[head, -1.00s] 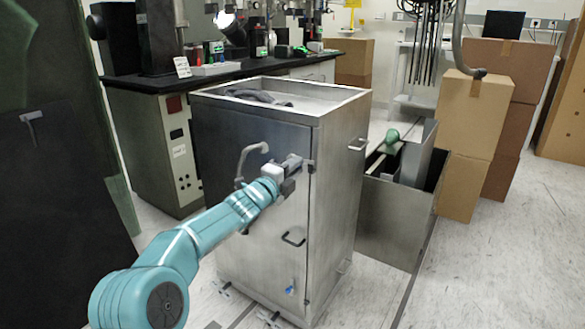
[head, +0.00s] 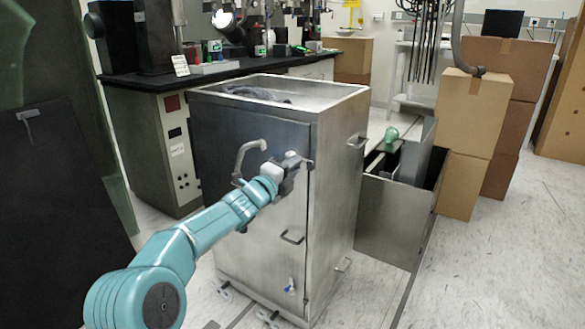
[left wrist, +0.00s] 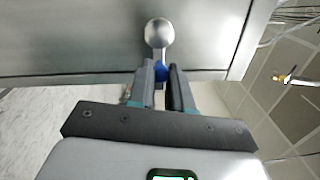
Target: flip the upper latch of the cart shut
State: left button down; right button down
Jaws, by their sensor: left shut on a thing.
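The metal cart (head: 258,215) stands in front of me with its door closed. My left gripper (head: 300,161) reaches the upper right part of the door front, near the door's edge. In the left wrist view the upper latch (left wrist: 159,34) shows a rounded silver end and a blue part. The fingers of my left gripper (left wrist: 162,80) are shut on it at the blue part. In the head view my gripper mostly hides this latch. A lower latch (head: 290,287) with a blue part sits near the door's bottom. My right gripper is not in view.
A curved handle (head: 247,157) sticks out left of my gripper, and a smaller handle (head: 293,238) sits below. An open metal bin (head: 385,220) stands right of the cart, beside stacked cardboard boxes (head: 470,130). A black-topped bench (head: 150,90) is behind.

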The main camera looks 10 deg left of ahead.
pick_arm(q)
jog(key=shift+a, duration=0.1)
jog(key=c, duration=1)
grip_release()
jog(key=shift+f, duration=0.1)
jog(key=shift+c, duration=0.2)
jog(key=shift+s, duration=0.15)
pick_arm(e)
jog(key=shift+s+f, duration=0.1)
